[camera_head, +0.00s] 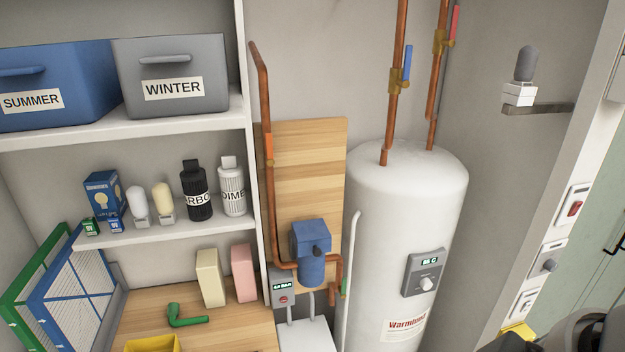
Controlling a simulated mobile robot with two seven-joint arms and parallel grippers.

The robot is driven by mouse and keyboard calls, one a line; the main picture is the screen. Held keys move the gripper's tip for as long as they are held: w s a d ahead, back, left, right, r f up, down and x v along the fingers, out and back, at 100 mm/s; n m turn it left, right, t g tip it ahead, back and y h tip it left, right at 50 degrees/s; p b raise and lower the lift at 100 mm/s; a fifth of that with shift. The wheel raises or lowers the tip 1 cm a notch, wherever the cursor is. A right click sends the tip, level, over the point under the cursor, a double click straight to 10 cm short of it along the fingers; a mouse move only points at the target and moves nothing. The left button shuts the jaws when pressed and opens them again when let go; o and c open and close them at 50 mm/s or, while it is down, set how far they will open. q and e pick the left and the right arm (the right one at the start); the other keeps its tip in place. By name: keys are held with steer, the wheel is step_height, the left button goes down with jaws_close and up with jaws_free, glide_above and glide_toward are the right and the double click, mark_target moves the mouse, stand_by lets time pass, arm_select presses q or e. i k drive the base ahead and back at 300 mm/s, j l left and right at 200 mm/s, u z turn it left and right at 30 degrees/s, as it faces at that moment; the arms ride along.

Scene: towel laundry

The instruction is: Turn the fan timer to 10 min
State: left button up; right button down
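Three small white units sit on the wall edge at the right. The middle one has a protruding grey knob (549,265) and may be the fan timer; its markings are too small to read. Above it is a unit with a red rocker switch (574,208). Below it is a unit with a pale round knob (526,304). I cannot tell the setting of either knob. Neither of my grippers is in view.
A white water heater (400,210) with a grey control panel (423,272) stands left of the wall units. A grey bulb-shaped item (525,64) sits above a small ledge (540,108). Dark rounded shapes (590,330) fill the bottom right corner. Shelves (120,130) stand left.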

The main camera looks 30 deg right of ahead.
mark_target(549, 264)
steer(key=z, duration=2.4)
steer(key=i+l+u, duration=0.85)
steer(key=l, duration=0.2)
steer(key=i+l+u, duration=0.2)
steer(key=l, duration=0.15)
steer(key=l+u, duration=0.2)
steer(key=l, duration=0.15)
steer(key=i+l+u, duration=0.25)
steer(key=l, duration=0.15)
steer(key=l+u, duration=0.2)
steer(key=l, duration=0.15)
steer(key=k, duration=0.05)
